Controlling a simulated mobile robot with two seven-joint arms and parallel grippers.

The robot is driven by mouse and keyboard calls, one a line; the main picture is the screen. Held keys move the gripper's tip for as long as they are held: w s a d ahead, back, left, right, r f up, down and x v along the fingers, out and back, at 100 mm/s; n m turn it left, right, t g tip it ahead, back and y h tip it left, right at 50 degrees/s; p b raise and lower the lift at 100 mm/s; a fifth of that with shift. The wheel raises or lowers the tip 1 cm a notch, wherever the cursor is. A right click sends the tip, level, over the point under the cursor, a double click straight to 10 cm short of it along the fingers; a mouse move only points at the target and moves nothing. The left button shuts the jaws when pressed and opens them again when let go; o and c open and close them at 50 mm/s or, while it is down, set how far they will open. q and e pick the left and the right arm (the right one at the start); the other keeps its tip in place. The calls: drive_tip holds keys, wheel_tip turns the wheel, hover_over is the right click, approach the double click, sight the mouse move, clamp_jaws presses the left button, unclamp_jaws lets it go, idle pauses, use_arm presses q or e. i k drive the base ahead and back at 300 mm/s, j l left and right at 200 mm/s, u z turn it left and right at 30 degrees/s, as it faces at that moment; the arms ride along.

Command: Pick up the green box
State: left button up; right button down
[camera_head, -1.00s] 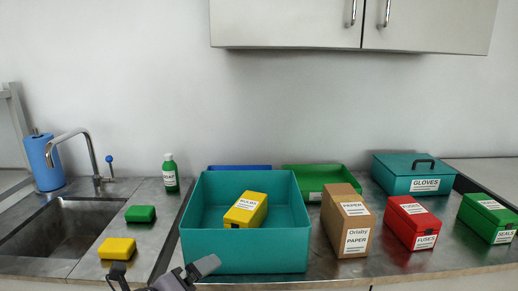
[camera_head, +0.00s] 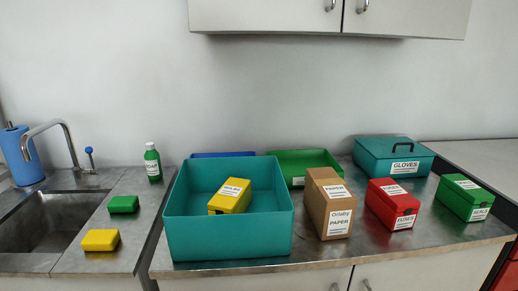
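A green box (camera_head: 464,199) with a white label reading SEALS stands closed on the counter at the far right. Its label shows on the lid and on the front. A low open green tray (camera_head: 330,160) stands at the back, partly hidden by the teal bin and the brown paper box. Neither of my grippers is in view.
A red fuses box (camera_head: 393,204), brown paper box (camera_head: 325,215) and teal gloves box (camera_head: 370,157) stand left of the green box. A large teal bin (camera_head: 230,238) holds a yellow box (camera_head: 232,192). Sink (camera_head: 45,222), sponges and bottle (camera_head: 152,163) are left. Counter right of the green box is clear.

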sight(471, 202)
drive_tip(key=z, duration=1.45)
drive_tip(key=u, duration=0.3)
drive_tip(key=i+l+u, duration=0.15)
drive_tip(key=u, duration=0.25)
drive_tip(key=l+u, duration=0.4)
drive_tip(key=i+l+u, duration=0.15)
drive_tip(key=l, duration=0.25)
drive_tip(key=l+u, duration=0.15)
drive_tip(key=l, duration=0.2)
drive_tip(key=l+u, duration=0.35)
drive_tip(key=l, duration=1.2)
drive_tip(key=k, duration=0.05)
